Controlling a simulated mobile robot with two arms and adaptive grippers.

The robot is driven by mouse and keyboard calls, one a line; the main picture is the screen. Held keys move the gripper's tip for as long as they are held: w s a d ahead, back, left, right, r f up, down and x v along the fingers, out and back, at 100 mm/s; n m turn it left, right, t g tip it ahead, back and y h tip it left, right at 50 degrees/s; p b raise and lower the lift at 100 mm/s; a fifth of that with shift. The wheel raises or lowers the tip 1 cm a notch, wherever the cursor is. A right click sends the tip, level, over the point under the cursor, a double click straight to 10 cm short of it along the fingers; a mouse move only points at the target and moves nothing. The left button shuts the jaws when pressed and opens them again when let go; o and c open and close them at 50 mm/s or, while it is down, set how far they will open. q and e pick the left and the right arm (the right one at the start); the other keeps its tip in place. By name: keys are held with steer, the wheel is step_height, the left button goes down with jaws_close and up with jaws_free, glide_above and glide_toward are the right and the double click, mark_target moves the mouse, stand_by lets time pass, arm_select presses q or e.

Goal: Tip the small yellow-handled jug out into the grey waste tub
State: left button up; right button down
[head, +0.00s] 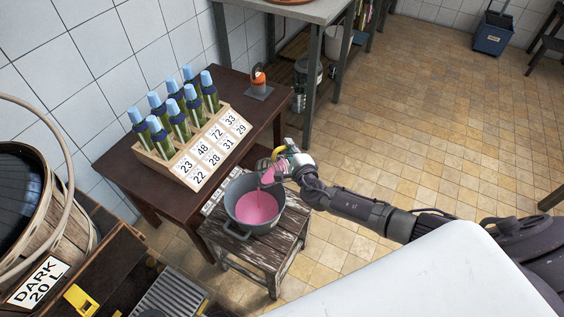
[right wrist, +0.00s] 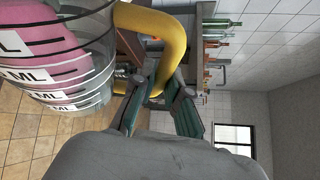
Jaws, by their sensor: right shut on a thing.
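The small clear jug (head: 268,177) has a yellow handle and pink liquid in it. It is tilted over the right rim of the grey tub (head: 262,233). The tub stands on a wooden stool and holds pink liquid. My right gripper (head: 285,160) is shut on the jug's yellow handle. In the right wrist view the handle (right wrist: 172,45) runs between the fingers (right wrist: 160,105), and the jug (right wrist: 92,85) with its ML labels is at the left, with pink inside. My left gripper is not in view.
The worn stool (head: 268,250) carries the tub. A basket demijohn labelled DARK 20 L (head: 75,220) stands left.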

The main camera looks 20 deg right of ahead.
steer(key=shift+a+r, duration=0.1)
steer(key=shift+s+a+r+n, duration=0.15)
steer(key=shift+a+n, duration=0.35)
stand_by(0.5)
steer(key=shift+s+a+r+n+t+p, duration=0.2)
steer(key=shift+a+r+n+t+p, duration=0.25)
steer(key=shift+a+p, duration=0.2)
steer(key=shift+d, duration=0.1)
steer(key=shift+w+d+f+m+g+b, duration=0.3)
steer(key=shift+d+f+m, duration=0.3)
steer(key=shift+d, duration=0.15)
stand_by(1.1)
